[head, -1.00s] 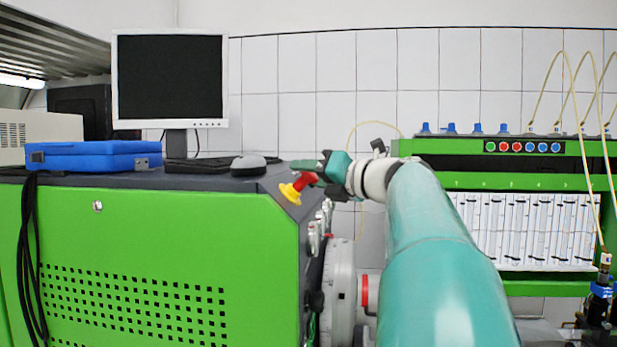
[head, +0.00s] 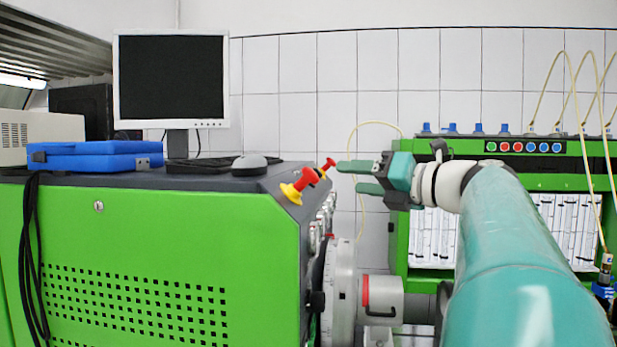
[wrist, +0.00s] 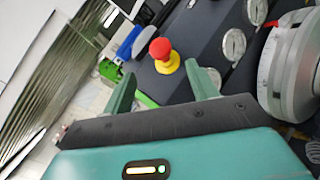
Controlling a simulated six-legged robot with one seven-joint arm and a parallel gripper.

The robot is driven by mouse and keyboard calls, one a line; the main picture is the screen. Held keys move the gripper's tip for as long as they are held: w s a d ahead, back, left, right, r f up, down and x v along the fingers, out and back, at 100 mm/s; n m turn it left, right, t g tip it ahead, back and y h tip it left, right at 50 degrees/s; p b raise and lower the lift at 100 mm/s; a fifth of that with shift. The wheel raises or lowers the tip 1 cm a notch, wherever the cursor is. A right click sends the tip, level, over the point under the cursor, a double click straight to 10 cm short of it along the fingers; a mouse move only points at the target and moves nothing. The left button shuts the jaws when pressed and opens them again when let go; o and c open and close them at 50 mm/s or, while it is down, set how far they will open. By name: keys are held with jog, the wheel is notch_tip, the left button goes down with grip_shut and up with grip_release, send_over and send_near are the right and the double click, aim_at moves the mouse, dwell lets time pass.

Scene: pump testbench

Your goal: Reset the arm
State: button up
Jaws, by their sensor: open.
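My gripper (head: 352,177) is at the end of my teal arm, to the right of the green bench and in front of the tiled wall. Its two teal fingers point left, apart and empty. A red and yellow knob (head: 298,186) sits on the bench's sloped edge, left of the fingertips.
The green bench (head: 170,255) carries a monitor (head: 170,80), a blue case (head: 95,157) and a mouse (head: 250,164). Round gauges (wrist: 233,44) line the bench's side. A grey disc (head: 340,295) stands below my gripper. A green flow-tube rack (head: 500,150) is behind my arm.

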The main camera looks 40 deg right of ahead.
jog(key=shift+s+d, duration=0.15)
jog(key=shift+s, duration=1)
jog(key=shift+s, duration=0.1)
